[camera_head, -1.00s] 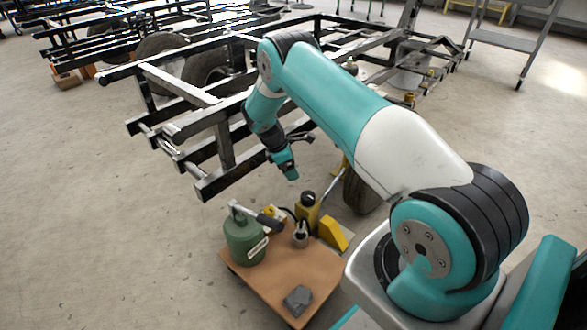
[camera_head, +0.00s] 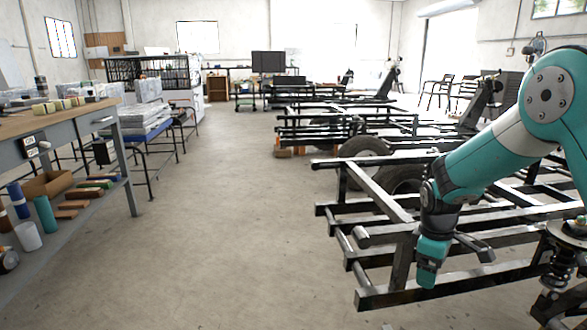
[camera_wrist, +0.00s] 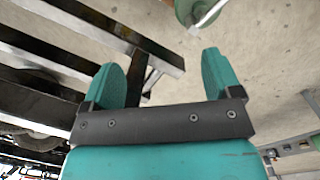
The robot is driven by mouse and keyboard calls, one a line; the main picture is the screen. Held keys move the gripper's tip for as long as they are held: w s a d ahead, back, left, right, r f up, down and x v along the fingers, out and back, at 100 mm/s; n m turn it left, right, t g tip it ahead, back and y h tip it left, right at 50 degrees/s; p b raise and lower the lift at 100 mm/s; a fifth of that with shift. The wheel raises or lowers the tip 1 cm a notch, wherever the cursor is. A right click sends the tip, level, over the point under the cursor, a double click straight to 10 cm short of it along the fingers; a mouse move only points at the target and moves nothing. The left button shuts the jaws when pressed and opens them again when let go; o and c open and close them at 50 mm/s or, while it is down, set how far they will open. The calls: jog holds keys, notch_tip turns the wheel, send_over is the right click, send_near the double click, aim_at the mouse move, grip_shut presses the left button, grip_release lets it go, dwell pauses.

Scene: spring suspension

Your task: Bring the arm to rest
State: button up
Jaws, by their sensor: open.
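My arm (camera_head: 490,160) comes in from the right of the head view and bends down at its wrist. My gripper (camera_head: 428,275) hangs in front of the near end of a black vehicle frame (camera_head: 372,300), fingers pointing down. I cannot tell from this view how far apart they are. In the wrist view my gripper (camera_wrist: 166,78) has its two teal fingers spread wide, with nothing held between them. Part of a green rounded object (camera_wrist: 184,10) with a pale rod shows beyond the fingers at the top.
Black frame bars (camera_wrist: 60,70) lie close beside my gripper in the wrist view. A coil spring suspension (camera_head: 556,272) stands at the right edge of the head view. A workbench (camera_head: 60,122) with shelves is at the left. The floor (camera_head: 220,230) between is clear.

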jog(key=s+a+r+m+y, duration=0.1)
jog(key=s+a+r+y, duration=0.1)
jog(key=s+a+r, duration=0.95)
jog(key=s+a+r+m+y+p, duration=0.1)
jog(key=s+a+r+y, duration=0.2)
jog(key=s, duration=0.7)
jog(key=s+a+r+m, duration=0.1)
jog(key=s+a+r, duration=0.25)
jog(key=s, duration=0.65)
notch_tip(320, 180, up, 38)
jog(key=w+d+p, duration=0.1)
jog(key=p, duration=3.7)
